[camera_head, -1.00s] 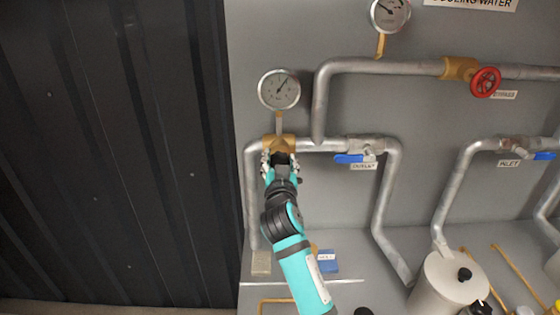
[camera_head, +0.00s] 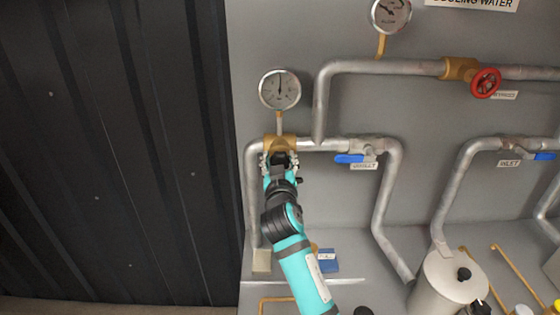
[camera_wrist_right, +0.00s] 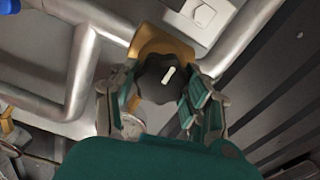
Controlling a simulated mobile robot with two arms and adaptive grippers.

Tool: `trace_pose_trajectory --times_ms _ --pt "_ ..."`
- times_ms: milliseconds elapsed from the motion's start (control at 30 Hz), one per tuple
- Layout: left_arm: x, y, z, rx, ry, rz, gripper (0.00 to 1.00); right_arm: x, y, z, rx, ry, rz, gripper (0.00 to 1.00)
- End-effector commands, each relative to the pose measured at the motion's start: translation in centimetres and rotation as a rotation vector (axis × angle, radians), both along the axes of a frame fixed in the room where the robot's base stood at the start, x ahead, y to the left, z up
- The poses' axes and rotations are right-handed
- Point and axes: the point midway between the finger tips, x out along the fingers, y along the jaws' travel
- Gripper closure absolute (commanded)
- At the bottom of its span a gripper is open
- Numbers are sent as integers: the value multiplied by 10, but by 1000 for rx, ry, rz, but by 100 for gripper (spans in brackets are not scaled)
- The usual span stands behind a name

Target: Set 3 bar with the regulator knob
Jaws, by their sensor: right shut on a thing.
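The regulator knob (camera_wrist_right: 158,80) is black with a white mark and sits on a brass body in the right wrist view. The brass regulator body (camera_head: 279,141) sits on the pipe below the round pressure gauge (camera_head: 280,89) in the head view. The gauge needle points nearly straight up; its numbers are too small to read. My right gripper (camera_head: 279,162) is shut on the knob, with its fingers on both sides of it in the right wrist view (camera_wrist_right: 160,98). In the head view the gripper hides most of the knob. My left gripper is not in view.
A blue-handled outlet valve (camera_head: 355,158) is on the pipe to the right. A red handwheel (camera_head: 486,82) and a second gauge (camera_head: 390,14) are higher up. A light cylindrical vessel (camera_head: 447,282) stands at the lower right. A dark corrugated wall (camera_head: 110,150) fills the left.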

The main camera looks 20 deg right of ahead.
Motion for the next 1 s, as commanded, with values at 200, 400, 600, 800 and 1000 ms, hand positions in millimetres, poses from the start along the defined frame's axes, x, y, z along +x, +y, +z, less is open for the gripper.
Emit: trace_pose_trajectory --times_ms 200,400,600,800,1000 --pt "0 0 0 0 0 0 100 0 0 1 0 -3 1 35" --pt "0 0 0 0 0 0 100 0 0 1 0 -2 0 28" --pt "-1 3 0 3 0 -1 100 0 0 7 1 -4 0 28" --pt "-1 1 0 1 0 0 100 0 0 41 3 -8 -1 28" --pt "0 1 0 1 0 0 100 0 0 78 2 -7 1 28"
